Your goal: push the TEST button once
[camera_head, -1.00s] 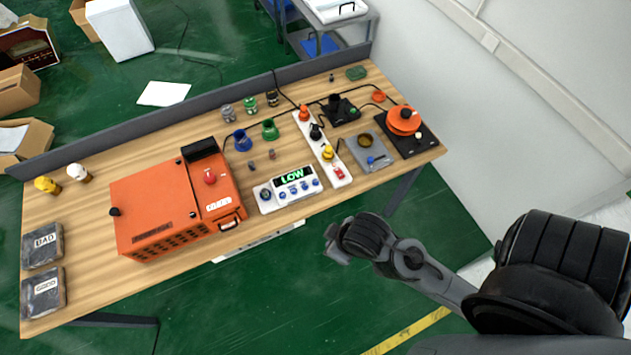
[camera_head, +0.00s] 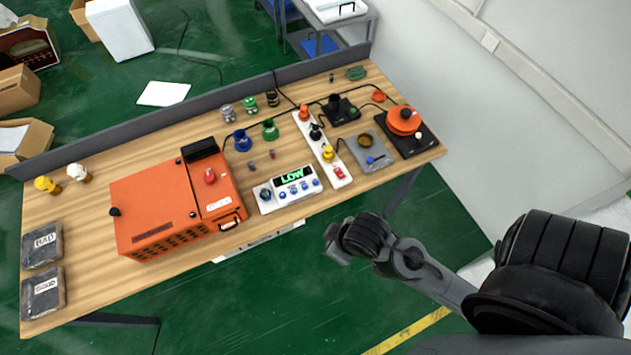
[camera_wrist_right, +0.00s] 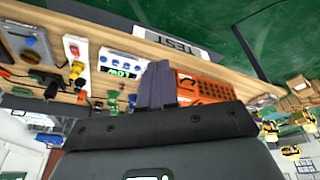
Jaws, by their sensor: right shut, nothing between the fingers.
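A white panel (camera_head: 287,189) with a green "LOW" display and several blue buttons stands near the table's front edge; the button labels are too small to read. It also shows in the right wrist view (camera_wrist_right: 122,62). A pale plate (camera_head: 258,241) sits at the table's front edge; in the right wrist view this plate (camera_wrist_right: 172,42) reads TEST. My right gripper (camera_head: 336,256) is in front of the table, apart from the panel. In the right wrist view its fingers (camera_wrist_right: 157,84) are together and empty. My left gripper is not in view.
An orange machine (camera_head: 160,205) stands left of the panel. A white strip (camera_head: 312,140) with coloured parts is right of it. A grey base (camera_head: 378,160) and an orange disc (camera_head: 403,121) stand farther right. Pads marked BAD (camera_head: 42,258) and GOOD (camera_head: 43,304) lie at far left.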

